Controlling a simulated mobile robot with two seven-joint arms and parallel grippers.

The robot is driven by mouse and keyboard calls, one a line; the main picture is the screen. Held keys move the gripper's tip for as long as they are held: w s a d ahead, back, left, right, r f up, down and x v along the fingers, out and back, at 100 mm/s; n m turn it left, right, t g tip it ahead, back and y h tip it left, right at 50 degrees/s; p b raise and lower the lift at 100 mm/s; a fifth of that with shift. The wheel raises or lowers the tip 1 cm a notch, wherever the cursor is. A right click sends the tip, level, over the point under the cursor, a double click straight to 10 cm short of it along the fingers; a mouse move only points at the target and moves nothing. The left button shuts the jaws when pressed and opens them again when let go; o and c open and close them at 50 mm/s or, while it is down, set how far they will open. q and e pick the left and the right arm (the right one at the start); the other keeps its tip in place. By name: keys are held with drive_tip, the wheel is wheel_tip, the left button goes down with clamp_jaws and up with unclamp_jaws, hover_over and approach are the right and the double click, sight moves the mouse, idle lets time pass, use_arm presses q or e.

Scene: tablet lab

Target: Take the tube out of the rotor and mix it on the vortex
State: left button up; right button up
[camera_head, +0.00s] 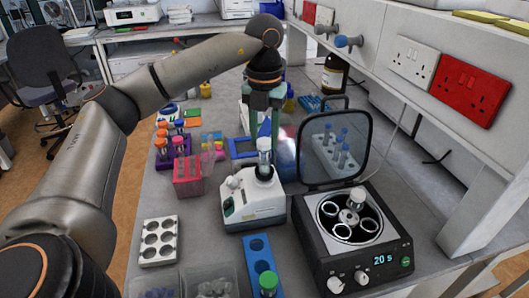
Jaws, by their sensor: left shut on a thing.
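My left gripper (264,135) is shut on a clear tube (264,157) and holds it upright from above. The tube is over the white vortex mixer (252,206), its lower end at the mixer's top. I cannot tell whether it presses into the cup. The centrifuge (364,266) stands to the right with its lid (334,177) raised. Its rotor (350,217) shows several round openings and a pale upright piece at the back that I cannot identify. The display reads 20 s. My right gripper is out of view.
A blue rack (259,250) with a green-capped tube stands in front of the mixer. A white block with wells (158,240) is at the left. A pink rack (187,177) and several capped tubes stand behind. The wall ledge bounds the right side.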

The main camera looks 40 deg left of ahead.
use_arm(q)
drive_tip(key=shift+f, duration=0.45)
idle(2.5)
idle(1.5)
wheel_tip(320, 180, up, 3)
drive_tip(key=shift+p, duration=1.1)
drive_tip(key=shift+r, duration=1.05)
drive_tip(key=shift+d, duration=0.1)
